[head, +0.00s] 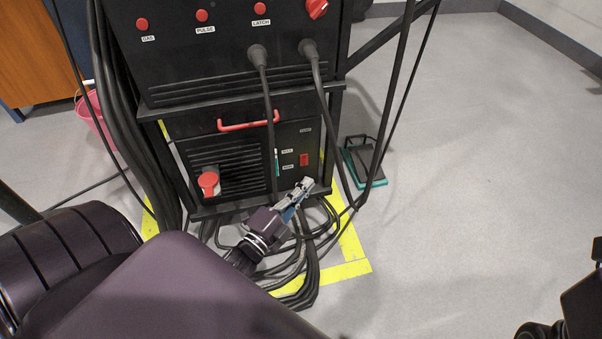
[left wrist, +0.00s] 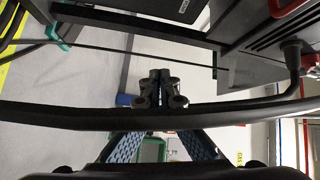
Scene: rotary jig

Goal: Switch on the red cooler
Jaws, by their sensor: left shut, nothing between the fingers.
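The cooler (head: 224,128) is the black lower unit in the rack, with a red bar handle (head: 248,121) and a red cap (head: 209,183) on its front. A small red rocker switch (head: 304,160) sits on its right panel; I cannot tell its position. My left gripper (head: 309,184) is shut and empty, just below the switch in the head view. Its closed fingers also show in the left wrist view (left wrist: 160,76). Whether the fingertips touch the panel cannot be told. My right gripper is not clearly in view.
A black welding unit (head: 215,60) with red knobs stands above the cooler. Thick cables (head: 270,125) hang past the front and coil on the floor (head: 300,265). A cable (left wrist: 75,116) crosses close to my left wrist camera. A foot pedal (head: 365,165) lies to the right; floor beyond is clear.

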